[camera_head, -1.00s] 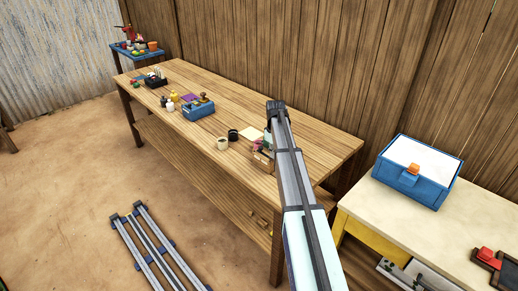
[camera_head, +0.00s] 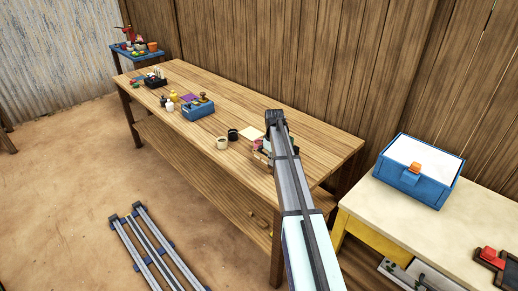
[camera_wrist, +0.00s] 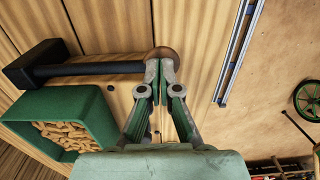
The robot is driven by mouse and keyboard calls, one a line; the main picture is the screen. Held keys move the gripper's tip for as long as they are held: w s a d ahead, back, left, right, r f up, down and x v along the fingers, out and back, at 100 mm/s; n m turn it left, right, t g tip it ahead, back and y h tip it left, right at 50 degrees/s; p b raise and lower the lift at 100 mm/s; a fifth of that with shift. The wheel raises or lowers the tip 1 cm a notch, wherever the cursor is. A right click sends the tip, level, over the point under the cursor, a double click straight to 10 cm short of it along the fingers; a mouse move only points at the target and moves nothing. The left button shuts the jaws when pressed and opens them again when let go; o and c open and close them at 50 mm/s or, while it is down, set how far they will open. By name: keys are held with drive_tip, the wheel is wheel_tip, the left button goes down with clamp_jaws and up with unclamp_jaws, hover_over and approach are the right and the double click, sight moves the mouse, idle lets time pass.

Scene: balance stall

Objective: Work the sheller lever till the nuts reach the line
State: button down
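In the wrist view, a dark lever bar (camera_wrist: 95,69) runs across the upper left and leads towards a brown round knob (camera_wrist: 167,53). My gripper (camera_wrist: 159,66) is shut, with its fingertips close together in front of the knob and overlapping its lower edge. I cannot tell whether they touch it. A green bin (camera_wrist: 96,107) at the lower left holds many tan nuts (camera_wrist: 66,136). I cannot make out a fill line. In the head view, my arm reaches over the bench's near right end and hides the sheller and the fingertips.
The wooden bench (camera_head: 300,140) carries a blue caddy (camera_head: 197,112), a pale cup (camera_head: 222,143) and a dark cup (camera_head: 233,134), left of my arm. A cream table (camera_head: 390,205) with a blue box (camera_head: 416,187) stands at right. Rails (camera_head: 150,245) lie on the floor.

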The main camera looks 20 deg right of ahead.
drive_tip(key=shift+r, duration=0.1)
drive_tip(key=shift+w+d+r+p, duration=0.15)
drive_tip(key=shift+r+p, duration=0.75)
drive_tip(key=shift+r, duration=0.9)
drive_tip(key=shift+d+r+p, duration=0.1)
drive_tip(key=shift+r+p, duration=0.8)
drive_tip(key=shift+r, duration=0.85)
